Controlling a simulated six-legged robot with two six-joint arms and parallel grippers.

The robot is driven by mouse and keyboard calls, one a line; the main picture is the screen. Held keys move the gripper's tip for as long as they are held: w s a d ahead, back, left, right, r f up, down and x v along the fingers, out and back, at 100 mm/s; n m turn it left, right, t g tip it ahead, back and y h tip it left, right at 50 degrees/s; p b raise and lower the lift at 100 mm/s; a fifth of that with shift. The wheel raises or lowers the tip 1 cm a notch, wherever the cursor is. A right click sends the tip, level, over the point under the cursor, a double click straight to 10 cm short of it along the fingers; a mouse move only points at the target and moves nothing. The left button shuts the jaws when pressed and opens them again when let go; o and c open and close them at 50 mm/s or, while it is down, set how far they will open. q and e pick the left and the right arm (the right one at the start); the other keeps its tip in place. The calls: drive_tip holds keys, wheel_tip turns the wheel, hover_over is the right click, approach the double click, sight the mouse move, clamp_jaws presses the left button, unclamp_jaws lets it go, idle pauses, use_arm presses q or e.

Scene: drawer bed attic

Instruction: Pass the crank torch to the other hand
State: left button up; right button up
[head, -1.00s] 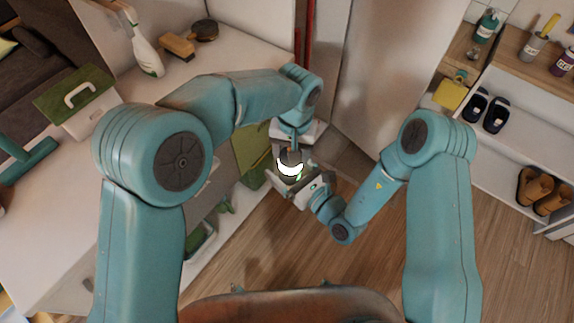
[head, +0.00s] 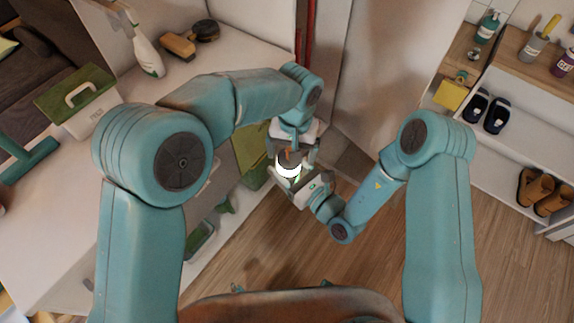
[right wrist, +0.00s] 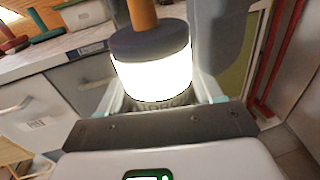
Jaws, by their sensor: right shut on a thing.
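The crank torch (head: 288,168) has a bright white glowing band, a dark grey collar and an orange part above it. It also fills the upper middle of the right wrist view (right wrist: 152,75). My right gripper (head: 291,177) is shut on the torch's lower part, which its jaws mostly hide. My left gripper (head: 296,148) is just above, its fingers apart on either side of the orange part. In the right wrist view a grey finger stands to the right of that part with a gap between, so the left gripper looks open.
A white counter (head: 235,50) on the left bears a spray bottle (head: 147,50), a brush (head: 178,45) and a green-lidded box (head: 85,100). A shelf with slippers (head: 485,110) and brown boots (head: 542,190) stands at the right. Wooden floor (head: 380,240) lies open below the arms.

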use_arm(q)
drive_tip(key=r, duration=1.1)
drive_tip(key=shift+d+r, duration=0.25)
drive_tip(key=s+a+f+m+g+h, duration=0.25)
drive_tip(key=s+f+m+g, duration=0.35)
drive_tip(key=s+f, duration=0.6)
drive_tip(key=s+a+f+n+t+h, duration=0.1)
drive_tip(key=s+a+f+n+t, duration=0.2)
drive_tip(key=a+f, duration=0.4)
drive_tip(key=s+a+f+n+t+h, duration=0.1)
drive_tip(key=s+a+f+n+t, duration=0.2)
drive_tip(key=f, duration=1)
drive_tip(key=shift+s+a+f+n, duration=0.3)
drive_tip(key=shift+s+a+n, duration=0.8)
drive_tip(key=shift+a+n, duration=1.25)
drive_tip(key=shift+d, duration=0.2)
